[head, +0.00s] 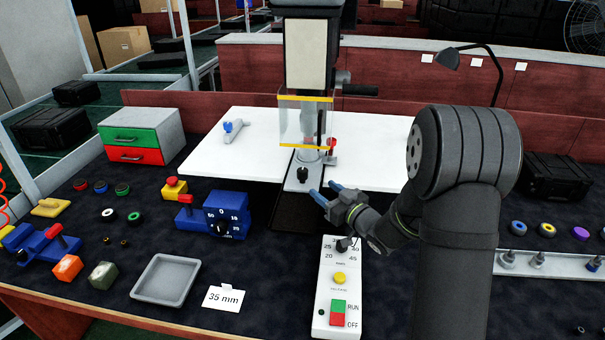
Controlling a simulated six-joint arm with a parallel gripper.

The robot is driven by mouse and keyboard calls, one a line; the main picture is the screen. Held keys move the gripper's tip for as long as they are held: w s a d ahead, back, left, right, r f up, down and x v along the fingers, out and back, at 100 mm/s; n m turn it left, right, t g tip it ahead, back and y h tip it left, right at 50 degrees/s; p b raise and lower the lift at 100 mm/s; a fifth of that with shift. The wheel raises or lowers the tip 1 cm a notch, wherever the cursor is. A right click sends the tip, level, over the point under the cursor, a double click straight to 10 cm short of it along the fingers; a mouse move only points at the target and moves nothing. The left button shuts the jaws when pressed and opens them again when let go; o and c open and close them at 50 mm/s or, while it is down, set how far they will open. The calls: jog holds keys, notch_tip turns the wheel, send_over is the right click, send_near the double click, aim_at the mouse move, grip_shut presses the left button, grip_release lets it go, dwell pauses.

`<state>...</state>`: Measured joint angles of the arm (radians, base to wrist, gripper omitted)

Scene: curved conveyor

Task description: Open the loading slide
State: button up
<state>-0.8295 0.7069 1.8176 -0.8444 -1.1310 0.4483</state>
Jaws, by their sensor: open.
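The loading slide (297,184) is a grey metal strip that runs out toward me from the base of the press (306,60), between two white panels. A black knob (303,174) stands up on it. Behind it a clear guard with yellow edges (305,120) surrounds the tool area. My gripper (326,192) has blue fingertips and is open and empty. It is just right of and nearer me than the knob, apart from it as far as I can tell.
A control panel (340,290) with a dial, yellow button and green and red switch lies below my gripper. A red-handled lever (331,150) stands beside the guard. A blue dial block (215,214), a grey tray (167,279) and a "35 mm" card (223,299) lie left.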

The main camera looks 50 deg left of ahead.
aim_at(306, 176)
jog(key=a, duration=1.1)
jog(key=shift+a, duration=0.1)
grip_shut()
